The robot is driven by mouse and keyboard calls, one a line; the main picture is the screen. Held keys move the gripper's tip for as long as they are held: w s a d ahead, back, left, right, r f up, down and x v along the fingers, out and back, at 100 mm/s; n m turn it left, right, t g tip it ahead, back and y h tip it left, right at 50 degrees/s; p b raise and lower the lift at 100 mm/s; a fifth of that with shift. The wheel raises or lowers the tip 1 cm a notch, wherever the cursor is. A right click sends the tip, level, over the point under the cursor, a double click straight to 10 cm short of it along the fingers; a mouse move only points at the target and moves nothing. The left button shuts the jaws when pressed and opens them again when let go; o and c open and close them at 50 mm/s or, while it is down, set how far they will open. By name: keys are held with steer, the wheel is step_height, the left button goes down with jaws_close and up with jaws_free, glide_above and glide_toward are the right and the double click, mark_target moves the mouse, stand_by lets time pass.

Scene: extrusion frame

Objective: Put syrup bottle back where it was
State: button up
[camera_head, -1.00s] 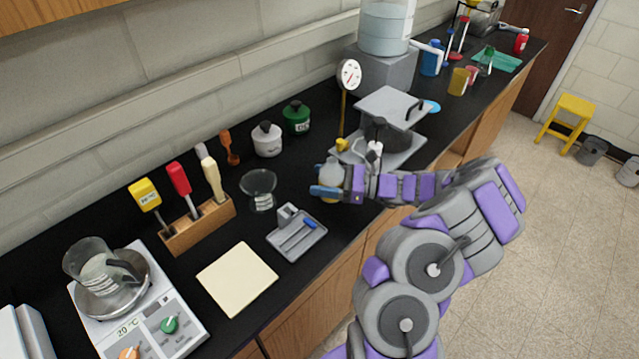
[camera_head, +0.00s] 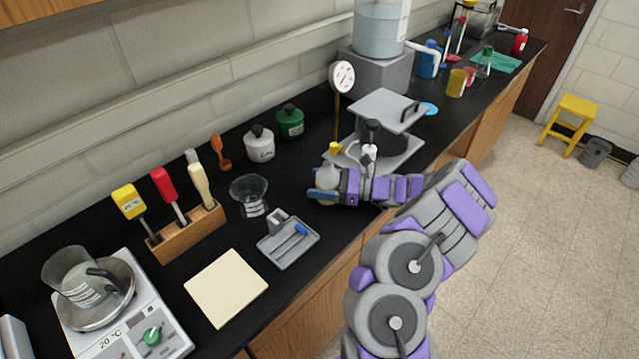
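My gripper (camera_head: 324,193) reaches in from the right at the bottle's lower half. The far finger is hidden, so I cannot tell whether the grip is closed. I cannot tell whether the bottle's base touches the counter.
The grey stand with a raised plate (camera_head: 388,108) is close behind my wrist. A dial gauge (camera_head: 341,77) rises behind the bottle. A glass bowl (camera_head: 250,190), grey tray (camera_head: 289,243) and wooden tool block (camera_head: 188,232) stand to the left. Bare counter lies between tray and bottle.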

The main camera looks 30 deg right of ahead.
steer(key=shift+o, duration=0.8)
steer(key=shift+d, duration=0.1)
steer(key=shift+o, duration=1.2)
steer(key=shift+a+r, duration=0.15)
steer(key=shift+a, duration=0.75)
steer(key=p+v, duration=0.1)
steer(key=v, duration=0.4)
steer(key=p+v, duration=0.1)
steer(key=v, duration=0.4)
steer(key=shift+w+d, duration=0.1)
steer(key=shift+d, duration=0.3)
steer(key=shift+v, duration=0.85)
steer(key=shift+d, duration=0.25)
steer(key=shift+a, duration=0.2)
